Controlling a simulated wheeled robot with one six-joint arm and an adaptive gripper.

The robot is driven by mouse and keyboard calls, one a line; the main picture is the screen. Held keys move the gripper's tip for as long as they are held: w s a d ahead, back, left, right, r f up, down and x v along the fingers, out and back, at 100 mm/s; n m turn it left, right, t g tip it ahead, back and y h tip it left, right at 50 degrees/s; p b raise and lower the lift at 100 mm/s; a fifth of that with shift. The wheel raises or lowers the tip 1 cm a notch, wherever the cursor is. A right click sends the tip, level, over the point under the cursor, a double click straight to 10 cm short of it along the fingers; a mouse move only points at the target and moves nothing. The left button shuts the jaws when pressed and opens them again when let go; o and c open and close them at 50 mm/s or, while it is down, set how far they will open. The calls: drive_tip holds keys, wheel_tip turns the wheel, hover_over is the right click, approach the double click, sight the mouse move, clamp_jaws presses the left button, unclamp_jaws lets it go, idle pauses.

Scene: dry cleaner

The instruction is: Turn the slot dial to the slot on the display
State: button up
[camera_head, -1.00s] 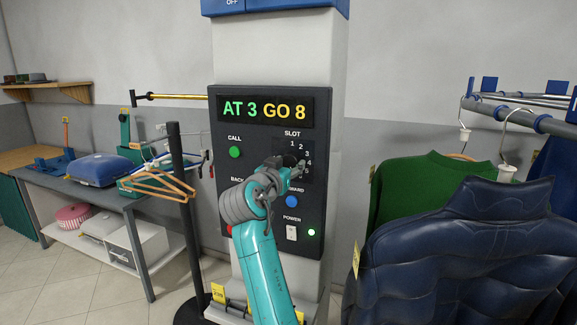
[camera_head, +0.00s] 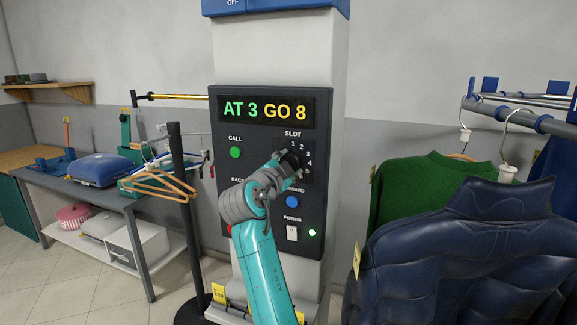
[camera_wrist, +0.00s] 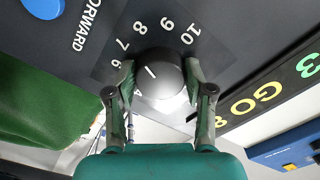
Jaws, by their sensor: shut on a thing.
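The display (camera_head: 262,111) on the dark control panel reads "AT 3 GO 8". The slot dial (camera_wrist: 160,80) is a round black knob with a short white mark, ringed by numbers. In the wrist view the mark points to the upper left, roughly towards 7; its exact setting is hard to tell. My gripper (camera_wrist: 159,68) is shut on the dial, one finger on each side of the knob. In the head view my gripper (camera_head: 290,160) covers the dial and the numbers on its left; 1 to 5 show above and right.
The green CALL button (camera_head: 235,152) is left of the dial and a blue button (camera_head: 292,201) is below it. A power switch (camera_head: 291,233) sits lower. A navy jacket (camera_head: 465,255) hangs close on the right; a black post (camera_head: 185,210) stands left.

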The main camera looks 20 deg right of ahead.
drive_tip(key=shift+m, duration=0.7)
drive_tip(key=o, duration=1.2)
drive_tip(key=shift+c, duration=0.2)
drive_tip(key=v, duration=1.2)
drive_tip(key=shift+f, duration=0.1)
